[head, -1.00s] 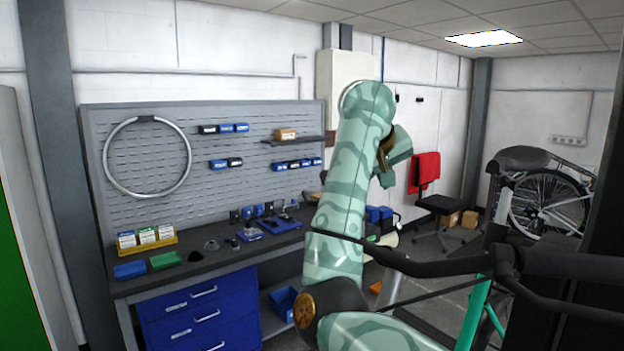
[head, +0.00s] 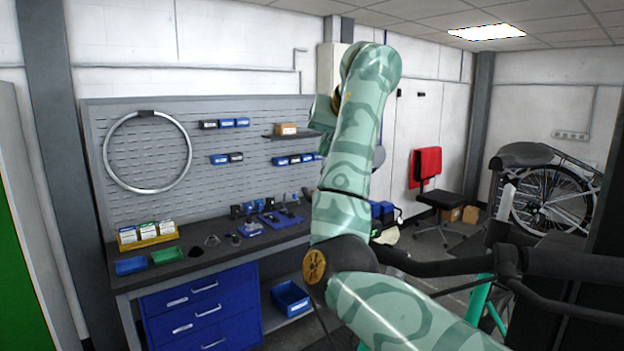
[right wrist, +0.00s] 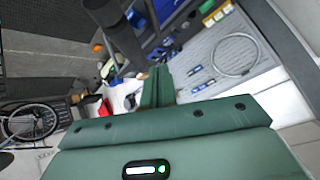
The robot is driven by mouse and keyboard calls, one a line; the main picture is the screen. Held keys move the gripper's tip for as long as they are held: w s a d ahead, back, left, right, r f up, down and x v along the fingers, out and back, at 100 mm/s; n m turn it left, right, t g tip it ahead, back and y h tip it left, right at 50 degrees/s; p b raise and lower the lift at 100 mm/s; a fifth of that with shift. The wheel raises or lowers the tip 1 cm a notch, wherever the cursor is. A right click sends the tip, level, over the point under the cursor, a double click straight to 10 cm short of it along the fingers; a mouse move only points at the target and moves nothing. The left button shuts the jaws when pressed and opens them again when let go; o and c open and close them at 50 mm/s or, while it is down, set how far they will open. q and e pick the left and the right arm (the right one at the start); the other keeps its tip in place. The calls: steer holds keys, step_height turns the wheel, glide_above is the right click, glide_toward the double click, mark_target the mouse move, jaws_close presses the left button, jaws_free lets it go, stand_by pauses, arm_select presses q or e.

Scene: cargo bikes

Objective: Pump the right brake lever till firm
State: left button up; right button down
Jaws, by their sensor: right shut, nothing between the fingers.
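My right gripper shows in the right wrist view (right wrist: 158,76) with its green fingers together, holding nothing. In the head view my raised right forearm hides most of its hand; only a pale green part shows to the left of the arm. A bike's black handlebar (head: 435,266) crosses the lower right of the head view. A thin black lever-like bar (head: 565,309) runs below the grip at the right edge; I cannot tell for sure that it is the right brake lever. My gripper is well apart from it, up and to the left. My left gripper is out of view.
A workbench (head: 235,257) with blue drawers (head: 205,310) stands at the left under a grey pegboard (head: 240,180). The teal bike frame (head: 482,292) is low right.

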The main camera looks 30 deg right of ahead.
mark_target(304, 189)
steer(key=shift+w+a+f+p, duration=0.1)
steer(key=shift+w+f+p, duration=0.15)
steer(key=shift+w+f, duration=0.8)
steer(key=shift+w+a+f+p, duration=0.15)
steer(key=shift+w+f+p, duration=0.2)
steer(key=shift+f, duration=1.25)
steer(key=shift+w+a+f+p, duration=0.15)
steer(key=shift+w+f, duration=0.65)
steer(key=shift+f, duration=0.5)
steer(key=shift+w+a+n+y, duration=0.1)
steer(key=shift+n+y, duration=0.2)
steer(key=shift+n, duration=0.1)
steer(key=n+g+y+p, duration=0.1)
steer(key=p, duration=0.1)
steer(key=a+n+g+y+p, duration=0.1)
steer(key=n+y+p, duration=0.1)
steer(key=a+f+n+g+y+p, duration=0.1)
steer(key=p, duration=0.1)
steer(key=shift+w+f+n+p, duration=0.1)
steer(key=shift+w+n+p, duration=0.1)
steer(key=shift+n+p, duration=0.15)
